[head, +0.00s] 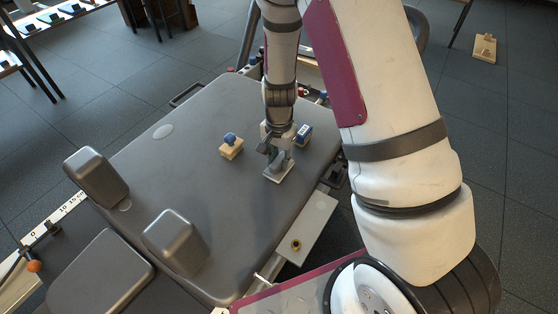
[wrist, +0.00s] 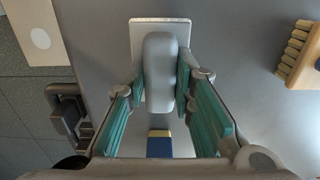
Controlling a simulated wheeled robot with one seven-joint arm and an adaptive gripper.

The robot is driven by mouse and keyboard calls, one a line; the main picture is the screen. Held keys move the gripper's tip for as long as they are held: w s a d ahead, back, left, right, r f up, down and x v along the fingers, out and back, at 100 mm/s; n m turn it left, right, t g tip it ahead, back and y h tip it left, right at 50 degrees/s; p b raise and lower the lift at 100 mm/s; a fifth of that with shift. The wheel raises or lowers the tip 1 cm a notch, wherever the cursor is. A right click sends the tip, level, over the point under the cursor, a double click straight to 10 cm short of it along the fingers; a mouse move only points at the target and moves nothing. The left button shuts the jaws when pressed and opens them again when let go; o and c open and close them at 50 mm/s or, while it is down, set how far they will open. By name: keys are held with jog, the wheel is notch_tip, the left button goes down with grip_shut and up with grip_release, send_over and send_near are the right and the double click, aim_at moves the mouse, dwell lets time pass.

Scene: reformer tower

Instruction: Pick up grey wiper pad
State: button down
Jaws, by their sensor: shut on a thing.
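The grey wiper pad (head: 279,171) is a pale flat plate with a rounded grey handle on top, on or just above the grey padded carriage (head: 190,130). In the wrist view the handle of the wiper pad (wrist: 160,72) stands upright between the fingers. My gripper (head: 272,150) comes down from above, and its teal-lined fingers (wrist: 160,85) are closed on the handle from both sides. I cannot tell whether the plate touches the carriage.
A wooden brush with a blue knob (head: 231,146) stands left of the pad. A blue-topped block (head: 303,134) stands behind it to the right, close to my gripper. Two grey shoulder rests (head: 176,242) rise at the near left. The carriage's left middle is clear.

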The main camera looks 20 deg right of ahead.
aim_at(279, 159)
jog(key=shift+r, duration=0.5)
notch_tip(279, 159, up, 2)
jog(key=shift+r+p, duration=0.1)
jog(key=shift+p, duration=0.75)
jog(key=s+d+p, duration=0.2)
jog(key=s+p, duration=0.2)
jog(key=s, duration=0.3)
jog(key=s+d+r+p, duration=0.1)
jog(key=s+d+p, duration=0.1)
jog(key=s+p, duration=0.3)
jog(key=s, duration=0.3)
jog(key=shift+s+r, duration=0.15)
jog(key=shift+r, duration=0.1)
jog(key=shift+d+f, duration=0.1)
